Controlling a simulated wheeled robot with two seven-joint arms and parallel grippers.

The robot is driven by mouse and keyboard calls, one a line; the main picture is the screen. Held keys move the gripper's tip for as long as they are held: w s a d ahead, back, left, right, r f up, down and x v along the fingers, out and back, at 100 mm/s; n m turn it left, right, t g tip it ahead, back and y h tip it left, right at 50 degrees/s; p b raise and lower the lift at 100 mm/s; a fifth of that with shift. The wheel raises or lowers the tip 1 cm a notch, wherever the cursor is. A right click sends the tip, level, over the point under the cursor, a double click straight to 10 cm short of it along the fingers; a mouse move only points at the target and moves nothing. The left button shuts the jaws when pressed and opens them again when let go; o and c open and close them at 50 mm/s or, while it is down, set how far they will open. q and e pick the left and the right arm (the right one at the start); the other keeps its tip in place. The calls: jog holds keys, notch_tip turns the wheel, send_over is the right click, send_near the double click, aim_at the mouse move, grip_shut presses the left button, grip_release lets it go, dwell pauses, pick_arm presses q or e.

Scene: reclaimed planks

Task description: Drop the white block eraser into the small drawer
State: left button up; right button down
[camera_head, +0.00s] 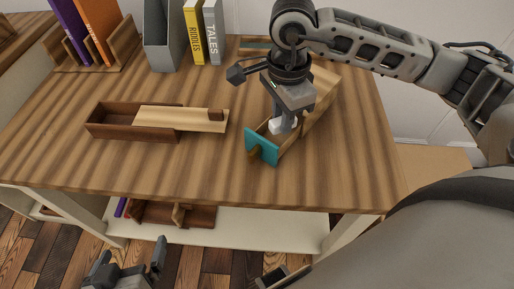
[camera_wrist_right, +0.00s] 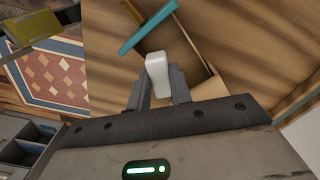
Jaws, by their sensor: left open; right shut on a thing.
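The white block eraser (camera_head: 277,126) is between the fingers of my right gripper (camera_head: 287,123), which is shut on it. It also shows as a white block (camera_wrist_right: 158,70) between the fingertips in the right wrist view. The small drawer, with a teal front (camera_head: 262,146) and wooden sides, is pulled out of a small wooden cabinet (camera_head: 325,83). The eraser is over the open drawer; how far above its floor I cannot tell. The teal front (camera_wrist_right: 147,25) shows just beyond the eraser. My left gripper (camera_head: 131,264) is open and empty, low in front of the table.
A wooden box (camera_head: 105,121) with a partly slid pale lid (camera_head: 170,119) lies left on the striped table (camera_head: 200,170). Books and a grey file holder (camera_head: 160,38) stand at the back. A shelf with a wooden tray (camera_head: 150,213) is below. The table's front middle is clear.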

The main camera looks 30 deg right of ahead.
jog(key=c, duration=1.2)
grip_release()
jog(key=shift+r, duration=0.1)
pick_arm(q)
jog(key=shift+w+a+r+p, duration=0.15)
jog(key=shift+r+p, duration=0.2)
jog(key=shift+p, duration=0.6)
pick_arm(e)
notch_tip(320, 180, up, 16)
jog(key=shift+f, duration=0.1)
pick_arm(q)
jog(key=shift+f, duration=0.1)
